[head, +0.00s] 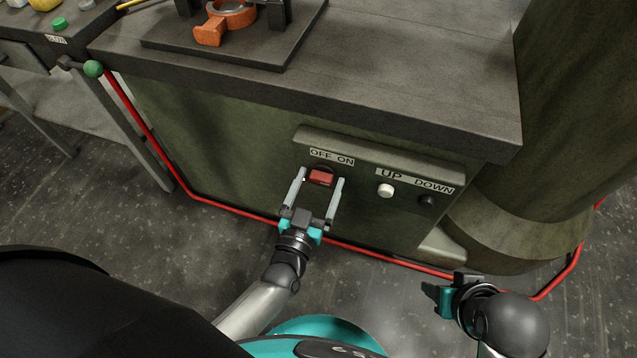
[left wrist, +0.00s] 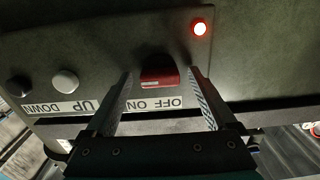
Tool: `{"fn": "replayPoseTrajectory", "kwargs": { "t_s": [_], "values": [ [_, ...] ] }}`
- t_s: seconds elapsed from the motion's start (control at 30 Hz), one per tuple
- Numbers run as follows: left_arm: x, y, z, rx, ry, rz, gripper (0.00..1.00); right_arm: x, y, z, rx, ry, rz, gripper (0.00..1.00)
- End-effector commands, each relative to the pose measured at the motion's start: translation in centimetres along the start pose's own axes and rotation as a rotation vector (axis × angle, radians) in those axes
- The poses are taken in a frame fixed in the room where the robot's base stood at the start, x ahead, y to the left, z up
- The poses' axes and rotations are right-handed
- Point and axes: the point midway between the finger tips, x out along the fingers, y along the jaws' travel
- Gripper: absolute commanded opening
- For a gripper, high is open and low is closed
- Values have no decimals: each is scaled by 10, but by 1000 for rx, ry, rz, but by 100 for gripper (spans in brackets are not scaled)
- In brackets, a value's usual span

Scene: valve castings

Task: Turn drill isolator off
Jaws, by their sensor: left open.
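The drill isolator is a red block-shaped switch (head: 321,177) on the green front panel, below an OFF ON label (head: 332,157). In the left wrist view the red switch (left wrist: 159,77) appears inverted, with a lit red lamp (left wrist: 199,27) on its OFF side. My left gripper (head: 322,181) is open, its two fingers on either side of the switch, with visible gaps; whether they touch it I cannot tell. My right gripper (head: 447,298) is low at the right, away from the panel; its fingers do not show clearly.
A white UP button (head: 385,190) and a black DOWN button (head: 427,201) sit right of the switch. A ledge (head: 385,158) overhangs the labels. A red rail (head: 240,211) runs low along the front. An orange clamp part (head: 210,32) is on the plate above.

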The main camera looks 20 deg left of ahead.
Motion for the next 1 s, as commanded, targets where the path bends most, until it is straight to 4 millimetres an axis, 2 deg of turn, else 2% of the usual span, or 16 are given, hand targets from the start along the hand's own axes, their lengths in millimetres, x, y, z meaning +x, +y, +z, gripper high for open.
{"fn": "replayPoseTrajectory", "kwargs": {
  "t_s": [0.1,0.87,1.0],
  "values": [
    [0,0,0,0,0,0,90,0,0,0,0,0,0,50],
    [-1,0,0,1,0,0,4,0,0,0,0,0,0,50],
    [-1,0,0,-3,0,1,4,0,0,0,0,-1,0,50]
  ]
}}
